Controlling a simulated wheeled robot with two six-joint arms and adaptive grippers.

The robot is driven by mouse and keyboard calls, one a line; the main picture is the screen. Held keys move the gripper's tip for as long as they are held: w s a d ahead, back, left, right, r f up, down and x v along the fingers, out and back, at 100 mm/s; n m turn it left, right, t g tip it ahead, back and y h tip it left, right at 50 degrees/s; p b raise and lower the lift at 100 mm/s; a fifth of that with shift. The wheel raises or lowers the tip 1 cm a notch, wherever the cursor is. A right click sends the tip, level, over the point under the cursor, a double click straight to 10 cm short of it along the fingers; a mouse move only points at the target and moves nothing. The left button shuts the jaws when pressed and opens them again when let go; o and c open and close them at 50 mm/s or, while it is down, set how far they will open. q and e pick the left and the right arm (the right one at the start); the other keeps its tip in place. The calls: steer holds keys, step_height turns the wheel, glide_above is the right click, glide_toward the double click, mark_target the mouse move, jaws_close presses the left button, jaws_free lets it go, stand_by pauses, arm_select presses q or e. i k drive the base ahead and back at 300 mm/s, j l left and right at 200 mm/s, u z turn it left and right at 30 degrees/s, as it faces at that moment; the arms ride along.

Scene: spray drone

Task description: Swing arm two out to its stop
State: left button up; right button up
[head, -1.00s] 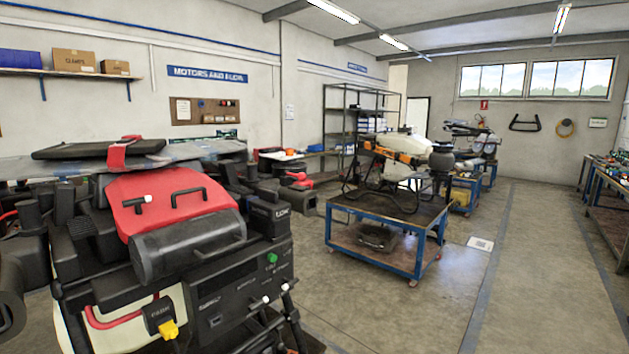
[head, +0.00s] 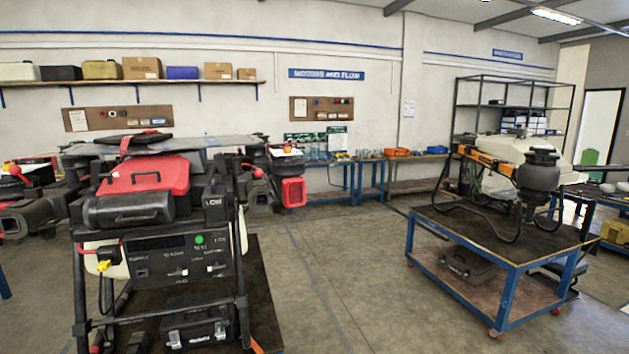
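A large spray drone stands at the left, with a red cover (head: 145,176) and a dark front panel (head: 165,262) bearing a green light. Dark arm and motor parts (head: 45,208) stick out at its left. More dark parts stand at its right. I cannot read any arm number, so I cannot tell which is arm two. A second drone on a blue cart (head: 512,275) has an orange arm section (head: 487,160) and a dark motor unit (head: 540,170). Neither of my grippers shows.
A wall shelf (head: 130,82) holds boxes at the back left. Blue benches (head: 330,170) with bins line the back wall. Open concrete floor (head: 345,270) lies between the drone and the blue cart. A dark metal rack (head: 480,95) stands at the back right.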

mark_target(291, 191)
steer(key=i+l+u, duration=0.1)
steer(key=i+l, duration=0.35)
steer(key=i, duration=0.2)
steer(key=i+l+u, duration=0.1)
steer(key=i+l, duration=0.4)
steer(key=i+l+u, duration=0.1)
steer(key=i+l, duration=0.45)
steer(key=i, duration=0.15)
steer(key=i+l+u, duration=0.15)
steer(key=i+l, duration=0.4)
steer(key=i+l+u, duration=0.1)
steer(key=i+l, duration=0.45)
steer(key=i+l+u, duration=0.1)
steer(key=i+l, duration=0.4)
steer(key=l, duration=0.3)
